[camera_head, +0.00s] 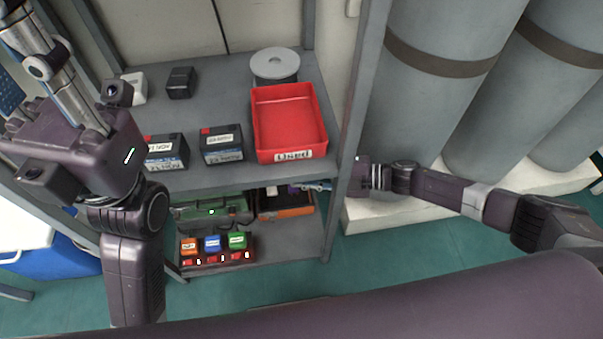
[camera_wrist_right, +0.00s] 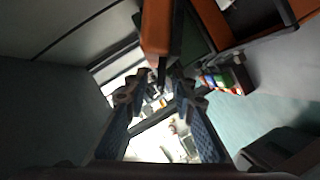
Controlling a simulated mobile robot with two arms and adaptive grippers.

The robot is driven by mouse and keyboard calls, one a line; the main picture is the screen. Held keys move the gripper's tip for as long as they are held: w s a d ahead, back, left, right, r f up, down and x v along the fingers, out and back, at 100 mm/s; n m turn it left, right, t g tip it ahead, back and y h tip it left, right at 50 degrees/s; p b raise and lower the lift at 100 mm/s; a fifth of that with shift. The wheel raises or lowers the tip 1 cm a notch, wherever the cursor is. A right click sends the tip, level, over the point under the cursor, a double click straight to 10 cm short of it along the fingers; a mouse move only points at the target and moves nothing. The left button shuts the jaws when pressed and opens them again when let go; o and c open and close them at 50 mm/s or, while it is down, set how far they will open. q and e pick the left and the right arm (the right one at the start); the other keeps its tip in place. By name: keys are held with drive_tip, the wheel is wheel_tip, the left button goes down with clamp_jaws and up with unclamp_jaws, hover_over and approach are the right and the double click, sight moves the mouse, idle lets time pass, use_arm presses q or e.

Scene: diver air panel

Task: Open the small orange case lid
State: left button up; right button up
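The small orange case (camera_head: 287,212) sits on the lower shelf, right of a green case. Its front is orange and its top looks dark; the shelf post and my right gripper are close to its right end. My right gripper (camera_head: 314,186) reaches in past the post, small and partly hidden. In the right wrist view its two fingers (camera_wrist_right: 159,92) stand apart, with an orange part (camera_wrist_right: 158,30) just beyond the tips. Contact cannot be made out. Whether the lid is open is unclear. My left gripper is at the far left, mostly cut off, with its fingers unclear.
A red bin (camera_head: 322,118) labelled "Used" and batteries (camera_head: 222,145) stand on the upper shelf. Below are the green case (camera_head: 205,204) and orange, blue and green boxes (camera_head: 212,243). Grey cylinders (camera_head: 430,80) stand right of the post (camera_head: 352,135).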

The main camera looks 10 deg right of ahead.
drive_tip(key=shift+r, duration=0.1)
wheel_tip(320, 180, up, 10)
drive_tip(key=shift+f, duration=0.1)
idle(0.3)
